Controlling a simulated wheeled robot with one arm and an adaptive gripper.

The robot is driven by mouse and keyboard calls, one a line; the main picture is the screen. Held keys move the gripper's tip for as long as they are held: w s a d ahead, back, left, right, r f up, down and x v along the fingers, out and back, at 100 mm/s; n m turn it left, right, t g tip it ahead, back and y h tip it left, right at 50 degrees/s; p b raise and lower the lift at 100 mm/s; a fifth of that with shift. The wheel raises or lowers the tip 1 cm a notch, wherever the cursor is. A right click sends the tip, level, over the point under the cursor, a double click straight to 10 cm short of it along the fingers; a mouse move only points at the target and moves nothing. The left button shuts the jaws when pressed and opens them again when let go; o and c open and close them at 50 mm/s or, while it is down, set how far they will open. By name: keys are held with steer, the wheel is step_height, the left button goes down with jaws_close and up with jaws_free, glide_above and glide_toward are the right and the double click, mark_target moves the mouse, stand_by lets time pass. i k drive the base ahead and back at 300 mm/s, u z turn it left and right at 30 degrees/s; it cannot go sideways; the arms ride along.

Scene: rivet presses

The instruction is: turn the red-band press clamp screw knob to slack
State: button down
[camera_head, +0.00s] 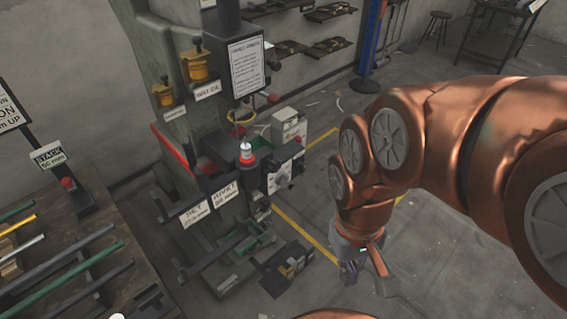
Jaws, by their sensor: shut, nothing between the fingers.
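The red-band press (213,172) is a grey-green machine left of centre, with a red stripe (172,147) on its side. A small red-and-white fitting (246,154) stands at its work point. A dark red ball knob (272,98) sits beside the upper sign, and a small red knob (298,140) sits on the right of the head. I cannot tell which part is the clamp screw knob. My gripper (368,280) hangs low at right of centre, shut and empty, over the floor and apart from the press.
A slatted rack with coloured bars (75,258) stands at lower left. A pale box (289,128) is behind the press. A dark pedal unit (288,268) is on the floor at its foot. Yellow lines (305,233) mark the floor. Open floor lies to the right.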

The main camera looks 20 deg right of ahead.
mark_target(274, 165)
steer(key=z, duration=1)
steer(key=k, duration=1)
steer(key=u, duration=1.5)
